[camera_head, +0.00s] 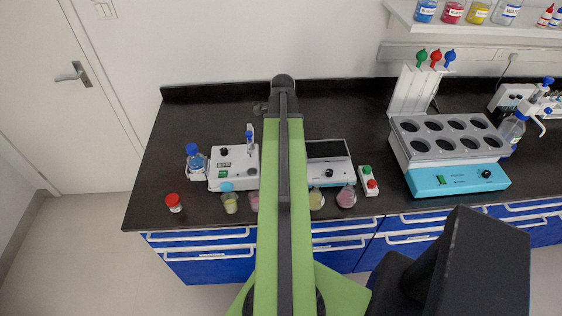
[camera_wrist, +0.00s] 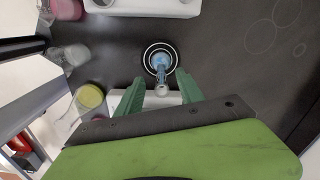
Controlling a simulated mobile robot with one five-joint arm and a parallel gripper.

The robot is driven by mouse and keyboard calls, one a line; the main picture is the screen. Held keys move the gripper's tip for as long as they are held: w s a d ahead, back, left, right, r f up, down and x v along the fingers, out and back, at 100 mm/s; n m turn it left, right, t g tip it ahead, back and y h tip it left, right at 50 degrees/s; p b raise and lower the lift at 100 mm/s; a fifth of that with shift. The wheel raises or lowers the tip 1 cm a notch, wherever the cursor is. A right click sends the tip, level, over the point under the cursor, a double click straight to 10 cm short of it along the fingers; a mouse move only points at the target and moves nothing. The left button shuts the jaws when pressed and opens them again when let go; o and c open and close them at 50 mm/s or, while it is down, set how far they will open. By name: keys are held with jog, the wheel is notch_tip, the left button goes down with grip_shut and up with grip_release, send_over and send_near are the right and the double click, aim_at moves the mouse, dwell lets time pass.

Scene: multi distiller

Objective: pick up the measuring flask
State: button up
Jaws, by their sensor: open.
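The wrist view shows a slim-necked glass vessel with bluish contents from nearly straight above, which looks like the measuring flask (camera_wrist: 160,62). Its round base shows as pale rings on the dark bench, and its neck leans toward the camera in the picture. My gripper (camera_wrist: 158,88) is open, its two green fingers on either side of the neck's top end. I cannot tell whether they touch it. In the head view my arm covers the middle of the bench, and I cannot make out the gripper or this flask there.
Several small flasks, such as a yellow one (camera_head: 230,203) and a pink one (camera_head: 346,197), stand along the bench front; a yellow one (camera_wrist: 91,96) is left of my gripper. White devices (camera_head: 233,167) stand behind. A block with round wells (camera_head: 447,150) is at right.

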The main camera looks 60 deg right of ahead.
jog(key=f+b, duration=0.4)
jog(key=f, duration=0.1)
jog(key=shift+w+f+b, duration=0.15)
jog(key=shift+w+b, duration=0.05)
jog(key=shift+b, duration=0.15)
jog(key=shift+r, duration=0.2)
jog(key=shift+c, duration=0.3)
grip_shut()
